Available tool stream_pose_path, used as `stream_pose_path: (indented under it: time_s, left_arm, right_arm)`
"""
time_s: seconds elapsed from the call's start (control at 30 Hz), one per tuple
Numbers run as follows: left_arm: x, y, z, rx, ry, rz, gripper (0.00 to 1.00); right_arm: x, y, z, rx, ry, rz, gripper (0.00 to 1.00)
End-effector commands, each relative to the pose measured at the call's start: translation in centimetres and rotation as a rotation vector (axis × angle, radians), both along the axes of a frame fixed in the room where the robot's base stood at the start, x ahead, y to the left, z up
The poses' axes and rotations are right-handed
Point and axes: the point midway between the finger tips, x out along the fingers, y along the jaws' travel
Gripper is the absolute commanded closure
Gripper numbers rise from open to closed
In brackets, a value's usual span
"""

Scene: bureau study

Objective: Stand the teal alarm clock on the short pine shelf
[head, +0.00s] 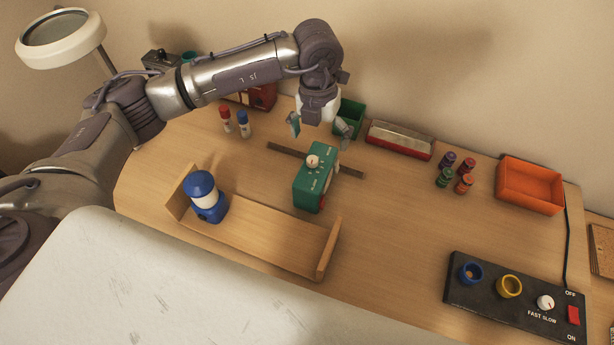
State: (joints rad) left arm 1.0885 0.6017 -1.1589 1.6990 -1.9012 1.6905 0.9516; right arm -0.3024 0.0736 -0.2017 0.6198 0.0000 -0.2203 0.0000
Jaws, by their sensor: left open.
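The teal alarm clock (308,189) is a boxy block with a pale knob and small markings on its upper face. It stands on the desk in the middle, at the right end of the pine shelf but apart from it. The short pine shelf (262,236) lies in front of it, a low board with an upright panel at each end. A blue lantern (207,209) stands at the shelf's left end; the middle and right of the board are bare. My left gripper (319,126) is open and empty, fingers spread, above and behind the clock. My right gripper is not in view.
A dark strip (345,172) runs on the desk behind the clock. Behind stand a green bin (351,113), a red box (398,140) and small bottles (243,124). Right are several spools (464,183), an orange tray (531,186) and a black control panel (480,301).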

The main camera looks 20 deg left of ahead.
Motion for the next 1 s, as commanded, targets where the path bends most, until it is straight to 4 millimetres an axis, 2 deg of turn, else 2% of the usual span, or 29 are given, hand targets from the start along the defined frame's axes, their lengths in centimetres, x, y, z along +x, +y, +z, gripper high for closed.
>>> stream_pose_path:
  time_s: [0.03, 0.13, 0.5, 0.77, 0.9, 1.0]
  left_arm:
    - [0.4, 0.8, 0.3, 0.039, -0.011, 0.01, 0.0]
    - [0.7, 1.5, -0.3, 0.071, -0.015, 0.019, 0.0]
    - [0.6, 1.3, -6.9, 0.065, -0.013, 0.015, 0.0]
    - [0.7, 1.2, -8.8, 0.064, -0.013, 0.015, 0.0]
    - [0.9, 1.0, -10.9, 0.064, -0.012, 0.015, 0.0]
    - [0.9, 1.0, -12.4, 0.063, -0.012, 0.015, 0.0]
  right_arm:
    - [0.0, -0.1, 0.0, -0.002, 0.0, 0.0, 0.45]
    - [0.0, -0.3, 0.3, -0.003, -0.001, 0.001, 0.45]
    - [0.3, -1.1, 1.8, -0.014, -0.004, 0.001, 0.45]
    - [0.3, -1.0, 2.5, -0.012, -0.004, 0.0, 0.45]
    - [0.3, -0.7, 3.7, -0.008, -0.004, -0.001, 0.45]
    - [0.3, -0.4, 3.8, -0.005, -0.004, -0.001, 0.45]
